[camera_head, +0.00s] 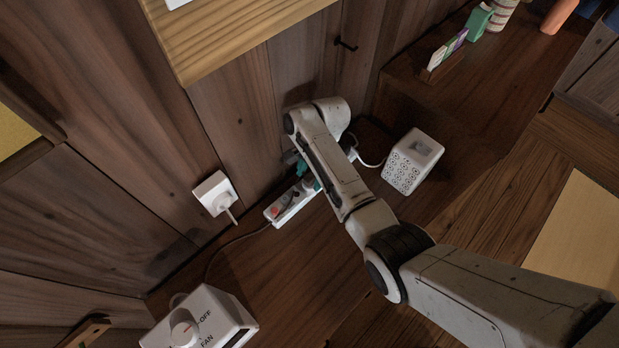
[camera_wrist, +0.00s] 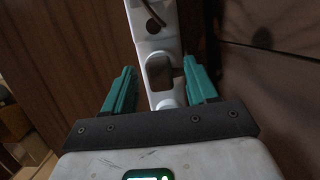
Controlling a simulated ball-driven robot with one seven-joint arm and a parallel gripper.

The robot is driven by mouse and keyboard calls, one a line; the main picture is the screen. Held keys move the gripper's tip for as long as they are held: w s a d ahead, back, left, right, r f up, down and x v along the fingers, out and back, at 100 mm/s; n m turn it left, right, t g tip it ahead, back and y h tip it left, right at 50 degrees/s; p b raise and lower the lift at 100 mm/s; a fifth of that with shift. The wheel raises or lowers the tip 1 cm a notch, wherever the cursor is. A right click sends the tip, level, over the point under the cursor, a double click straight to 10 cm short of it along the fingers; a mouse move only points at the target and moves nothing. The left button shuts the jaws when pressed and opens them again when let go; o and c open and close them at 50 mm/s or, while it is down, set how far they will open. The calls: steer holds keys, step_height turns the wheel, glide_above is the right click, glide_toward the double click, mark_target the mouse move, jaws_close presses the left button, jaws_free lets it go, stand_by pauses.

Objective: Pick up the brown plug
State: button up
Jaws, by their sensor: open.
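A white power strip (camera_head: 292,204) lies on the wooden surface along the wall, partly hidden by my arm. A reddish switch or plug (camera_head: 283,202) shows near its left end. My gripper (camera_head: 309,176) is over the strip, its teal fingers open. In the wrist view, the strip (camera_wrist: 158,45) runs between the open fingers of my gripper (camera_wrist: 162,88). A brownish patch (camera_wrist: 160,72) shows inside a white-edged opening there; I cannot tell whether it is the brown plug. No plug is clearly held.
A white perforated box (camera_head: 412,164) stands right of my arm, with a white cord. A wall outlet with a white plug (camera_head: 214,194) is to the left. A white OFF/FAN dial box (camera_head: 200,322) stands at lower left. A wooden shelf (camera_head: 245,35) juts out above.

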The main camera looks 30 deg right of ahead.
steer(key=shift+c, duration=0.2)
steer(key=c, duration=0.9)
steer(key=shift+c, duration=0.2)
steer(key=shift+r, duration=0.15)
